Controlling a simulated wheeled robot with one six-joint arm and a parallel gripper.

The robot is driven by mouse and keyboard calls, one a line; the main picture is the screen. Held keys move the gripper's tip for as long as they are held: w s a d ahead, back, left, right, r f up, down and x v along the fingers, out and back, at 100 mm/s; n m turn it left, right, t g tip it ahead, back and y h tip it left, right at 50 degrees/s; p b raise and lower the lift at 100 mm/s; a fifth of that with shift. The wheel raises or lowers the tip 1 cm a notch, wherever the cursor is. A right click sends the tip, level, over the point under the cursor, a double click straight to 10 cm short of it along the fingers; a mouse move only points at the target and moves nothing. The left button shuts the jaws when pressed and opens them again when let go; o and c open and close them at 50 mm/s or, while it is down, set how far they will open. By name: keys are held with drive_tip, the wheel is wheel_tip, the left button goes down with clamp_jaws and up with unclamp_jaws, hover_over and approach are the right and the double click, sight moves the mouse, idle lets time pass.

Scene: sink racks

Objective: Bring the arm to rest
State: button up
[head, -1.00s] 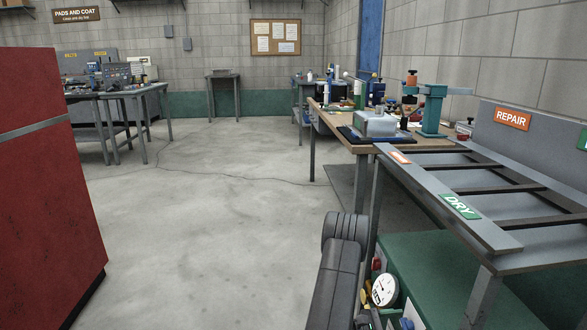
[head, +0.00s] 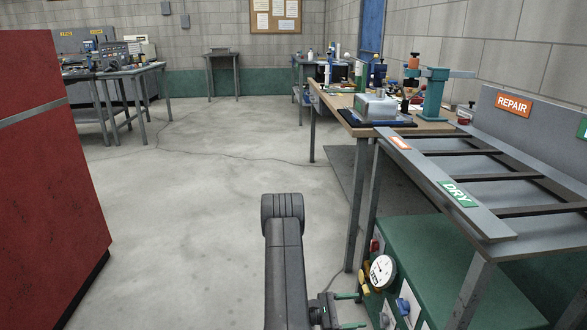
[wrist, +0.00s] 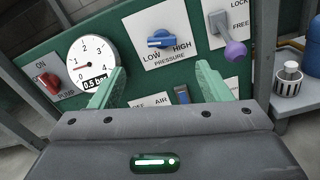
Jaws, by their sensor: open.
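My arm (head: 284,255) rises from the bottom middle of the head view, over open floor. My gripper (head: 350,311) shows low at its right side, with green fingers. In the wrist view my gripper (wrist: 160,82) is open, its fingers wide apart with nothing between them. It faces a green panel with a white pressure gauge (wrist: 91,64), a blue pressure knob (wrist: 160,40), a red pump switch (wrist: 48,83) and a lever with a purple ball (wrist: 235,50). The fingers overlap the panel in the picture; I cannot tell whether they touch it.
The grey rack (head: 450,195) with REPAIR and DRY labels stands at the right, above the panel. A wooden bench (head: 400,127) with tools is beyond it. A red cabinet (head: 50,190) stands at the left.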

sight(398, 305)
drive_tip(key=d, duration=0.4)
drive_tip(key=d+b, duration=0.1)
drive_tip(key=d, duration=0.4)
drive_tip(key=w+d+b, duration=0.1)
drive_tip(key=d, duration=0.3)
drive_tip(key=shift+d+r, duration=0.1)
drive_tip(key=shift+d, duration=0.25)
drive_tip(key=shift+a+r+n+p, duration=0.1)
drive_tip(key=shift+n+p, duration=0.8)
drive_tip(key=n+p, duration=0.2)
drive_tip(key=n, duration=0.1)
drive_tip(key=shift+w, duration=0.15)
drive_tip(key=n+p, duration=0.2)
drive_tip(key=n, duration=0.1)
drive_tip(key=n+p, duration=0.3)
drive_tip(key=shift+w+f+n, duration=0.15)
drive_tip(key=shift+f+n, duration=0.05)
drive_tip(key=shift+n, duration=0.2)
drive_tip(key=shift+a+f, duration=0.1)
drive_tip(key=shift+a, duration=0.5)
